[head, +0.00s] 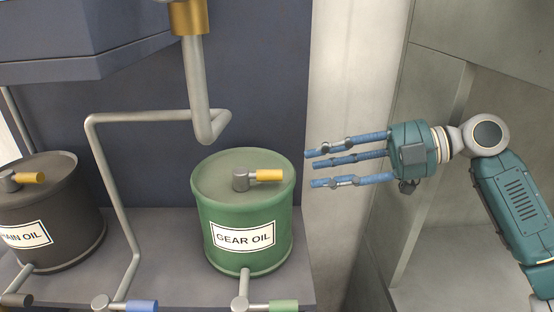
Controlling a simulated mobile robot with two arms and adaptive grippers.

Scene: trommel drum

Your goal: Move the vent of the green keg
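The green keg (214,218), labelled GEAR OIL, stands upright on a grey shelf in the middle of the head view. On its lid is the vent, a grey hub with a yellow handle (268,175) that points right. My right gripper (312,168) comes in from the right, beside the keg. Its blue fingers are spread apart and point left, with nothing between them. A short gap shows between the fingertips and the keg's right rim. My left gripper is out of view.
A dark keg (60,258) with its own yellow handle stands at the left. Grey pipes (138,118) run behind and beside the green keg, one bending above its lid. Blue and green valve handles (141,306) line the shelf's front. A pale wall is behind my gripper.

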